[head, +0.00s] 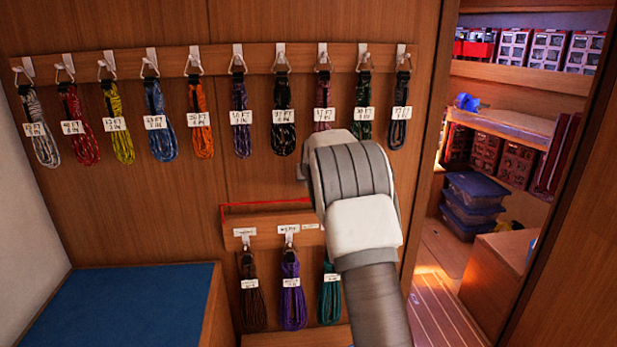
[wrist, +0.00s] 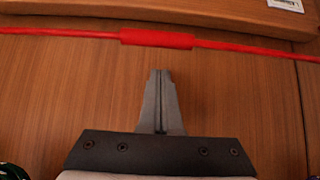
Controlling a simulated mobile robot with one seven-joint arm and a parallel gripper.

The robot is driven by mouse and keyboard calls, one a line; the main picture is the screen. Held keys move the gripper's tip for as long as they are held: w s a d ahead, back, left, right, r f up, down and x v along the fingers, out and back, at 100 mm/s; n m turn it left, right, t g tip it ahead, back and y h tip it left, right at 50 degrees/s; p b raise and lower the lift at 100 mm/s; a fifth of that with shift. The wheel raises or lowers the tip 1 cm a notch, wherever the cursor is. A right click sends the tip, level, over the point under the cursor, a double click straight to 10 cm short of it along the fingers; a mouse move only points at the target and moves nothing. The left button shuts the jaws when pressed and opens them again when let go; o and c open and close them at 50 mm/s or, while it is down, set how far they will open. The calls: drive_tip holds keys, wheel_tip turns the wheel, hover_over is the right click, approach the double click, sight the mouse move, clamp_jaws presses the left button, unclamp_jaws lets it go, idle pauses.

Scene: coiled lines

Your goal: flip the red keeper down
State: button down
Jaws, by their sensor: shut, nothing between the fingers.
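The red keeper (head: 265,202) is a thin red bar running across just above the lower wooden rail (head: 268,241) in the head view; its right end is hidden behind my arm. In the wrist view the keeper (wrist: 157,39) crosses the upper part of the picture, with a thicker red sleeve at its middle. My gripper (wrist: 160,75) is shut and empty, its fingertips pointing at the sleeve with a gap visible in the picture. I cannot tell the depth between them. In the head view my wrist and forearm hide the fingers.
Several coiled lines with tags hang from hooks on the upper rail (head: 215,60). Coils also hang from the lower rail, including a purple one (head: 292,290). A blue-topped bench (head: 125,310) stands at the lower left. A doorway at the right opens onto shelves and blue bins (head: 470,205).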

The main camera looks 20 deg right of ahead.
sight(310, 198)
drive_tip(key=shift+s+a+f, duration=0.15)
drive_tip(key=shift+s+f, duration=0.15)
drive_tip(key=shift+s, duration=0.3)
drive_tip(key=shift+s+a+f, duration=0.1)
drive_tip(key=shift+s+f, duration=0.2)
drive_tip(key=shift+s, duration=0.3)
drive_tip(key=shift+s+f+b, duration=0.1)
drive_tip(key=shift+f+b, duration=0.1)
drive_tip(key=shift+b, duration=0.75)
drive_tip(key=shift+s+r+t, duration=0.1)
drive_tip(key=shift+s+t, duration=0.05)
drive_tip(key=shift+t, duration=0.15)
drive_tip(key=shift+b, duration=0.4)
drive_tip(key=shift+s+a+t+b, duration=0.1)
drive_tip(key=shift+s+t+b, duration=0.2)
drive_tip(key=shift+b, duration=0.85)
